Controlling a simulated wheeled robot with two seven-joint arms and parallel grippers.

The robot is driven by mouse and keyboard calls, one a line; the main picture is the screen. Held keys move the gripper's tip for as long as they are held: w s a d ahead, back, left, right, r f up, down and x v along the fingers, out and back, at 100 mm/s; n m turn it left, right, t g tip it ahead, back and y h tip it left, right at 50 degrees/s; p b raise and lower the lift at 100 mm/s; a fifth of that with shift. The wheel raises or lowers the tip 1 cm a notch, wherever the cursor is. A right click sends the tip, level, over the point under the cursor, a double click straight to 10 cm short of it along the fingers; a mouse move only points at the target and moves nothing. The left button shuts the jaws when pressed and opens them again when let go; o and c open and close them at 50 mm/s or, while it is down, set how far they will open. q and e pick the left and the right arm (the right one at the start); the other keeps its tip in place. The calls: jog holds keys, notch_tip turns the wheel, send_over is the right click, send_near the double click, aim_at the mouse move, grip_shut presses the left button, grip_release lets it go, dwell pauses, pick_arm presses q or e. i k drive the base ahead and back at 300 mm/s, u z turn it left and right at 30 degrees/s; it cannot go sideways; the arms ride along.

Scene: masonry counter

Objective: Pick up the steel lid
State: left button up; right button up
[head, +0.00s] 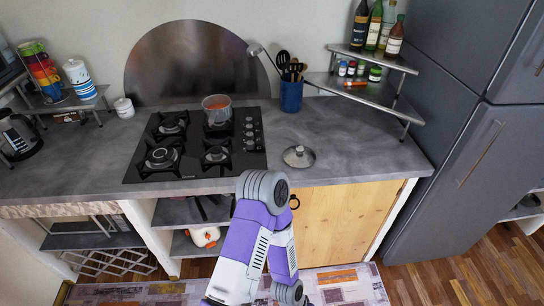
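The steel lid (299,157) lies on the grey counter, right of the gas hob. It is round and shiny, with a dark knob on top. A folded purple and white arm of mine rises from the bottom middle, and its grey top joint reaches the counter's front edge, below and left of the lid. I see no gripper fingers in the head view. Nothing touches the lid.
A pot with orange-red contents (217,110) stands on the black hob (190,155). A blue utensil holder (291,96) is behind the lid. A corner shelf (376,95) holds bottles and jars. The counter (360,150) right of the lid is clear.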

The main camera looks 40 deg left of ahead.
aim_at(298, 156)
jog(key=u, duration=1.45)
jog(key=i, duration=0.1)
jog(key=z, duration=0.05)
